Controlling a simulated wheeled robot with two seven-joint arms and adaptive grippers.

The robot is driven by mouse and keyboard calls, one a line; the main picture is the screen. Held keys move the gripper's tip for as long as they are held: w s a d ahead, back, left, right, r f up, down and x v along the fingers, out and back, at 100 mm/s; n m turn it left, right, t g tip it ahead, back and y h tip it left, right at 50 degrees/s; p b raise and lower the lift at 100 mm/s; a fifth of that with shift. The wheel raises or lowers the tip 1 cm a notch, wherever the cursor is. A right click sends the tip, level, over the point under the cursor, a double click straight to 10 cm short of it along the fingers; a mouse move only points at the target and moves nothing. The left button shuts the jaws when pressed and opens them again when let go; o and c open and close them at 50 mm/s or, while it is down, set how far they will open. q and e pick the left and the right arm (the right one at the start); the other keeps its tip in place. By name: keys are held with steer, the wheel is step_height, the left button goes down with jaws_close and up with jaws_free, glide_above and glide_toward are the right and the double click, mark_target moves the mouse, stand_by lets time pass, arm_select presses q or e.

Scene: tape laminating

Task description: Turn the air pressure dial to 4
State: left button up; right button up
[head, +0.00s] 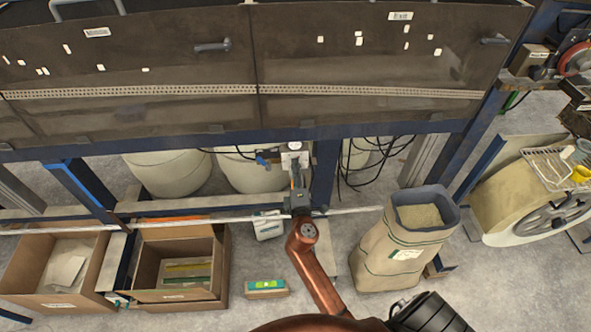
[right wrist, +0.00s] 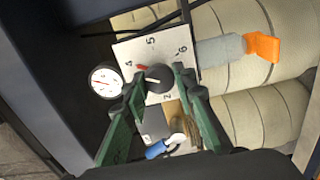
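The air pressure dial (right wrist: 158,78) is a black round knob on a pale plate (right wrist: 126,48) with printed numbers; 4, 5, 6 and 2 show. Its red pointer (right wrist: 142,69) points toward the 4. My right gripper (right wrist: 160,76) has its green fingertips on opposite sides of the knob and appears closed against it. In the head view my right gripper (head: 297,178) reaches up to the panel (head: 294,158) under the dark cabinet, and largely hides the dial. The left gripper is not in view.
A round white gauge (right wrist: 105,80) sits left of the dial, close to a finger. An orange-handled valve (right wrist: 262,47) is at the right. Pale drums (head: 250,175), hanging black cables (head: 375,155) and a blue frame post (head: 324,172) surround the panel. Cardboard boxes (head: 178,262) and a sack (head: 390,255) stand below.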

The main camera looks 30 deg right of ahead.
steer(key=o, duration=0.4)
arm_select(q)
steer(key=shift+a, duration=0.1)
arm_select(e)
steer(key=shift+o, duration=0.2)
steer(key=s+a+n+p, duration=0.4)
steer(key=s+n+p, duration=0.3)
steer(key=n+p, duration=0.4)
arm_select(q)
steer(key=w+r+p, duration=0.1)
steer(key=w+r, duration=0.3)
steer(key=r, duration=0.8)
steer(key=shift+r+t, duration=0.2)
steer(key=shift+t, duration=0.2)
arm_select(e)
steer(key=s+f+m+g+y, duration=0.2)
steer(key=s+f, duration=0.3)
steer(key=f, duration=0.8)
steer(key=s+f+m+g+y, duration=0.2)
steer(key=s+f+m+g, duration=0.2)
steer(key=f, duration=1)
steer(key=shift+s+d, duration=0.2)
steer(key=shift+s, duration=0.45)
